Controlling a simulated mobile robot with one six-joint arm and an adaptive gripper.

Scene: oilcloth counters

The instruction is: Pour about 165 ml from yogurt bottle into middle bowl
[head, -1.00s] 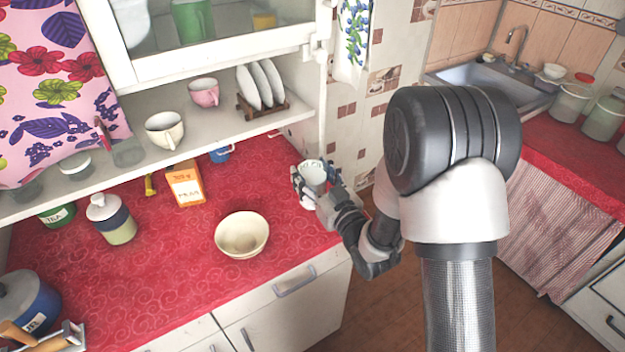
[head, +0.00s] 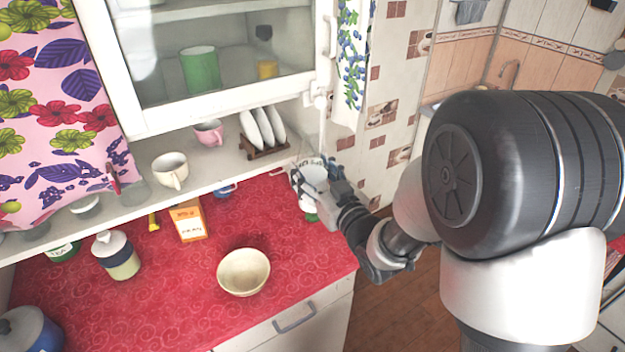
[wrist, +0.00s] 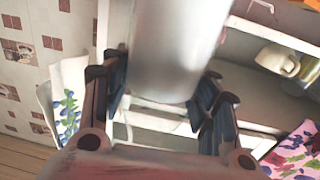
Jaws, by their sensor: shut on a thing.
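The yogurt bottle (head: 314,178) is a white cylinder with its open top facing up and dark lettering near its rim. My gripper (head: 313,184) is shut on it, one finger on each side, near the counter's right end. The wrist view shows the bottle (wrist: 177,50) as a pale grey cylinder between the fingers (wrist: 160,95); its contents are hidden. A cream bowl (head: 243,272) sits on the red counter, left of and nearer than the bottle, apart from it. No contents show in it. It is the only bowl I see on the counter.
A small green thing (head: 311,217) shows just below the bottle; I cannot tell what it is. An orange carton (head: 188,220) and a lidded jar (head: 117,256) stand left of the bowl. The shelf above holds a cream cup (head: 170,170), pink cup (head: 208,133) and plates (head: 262,127).

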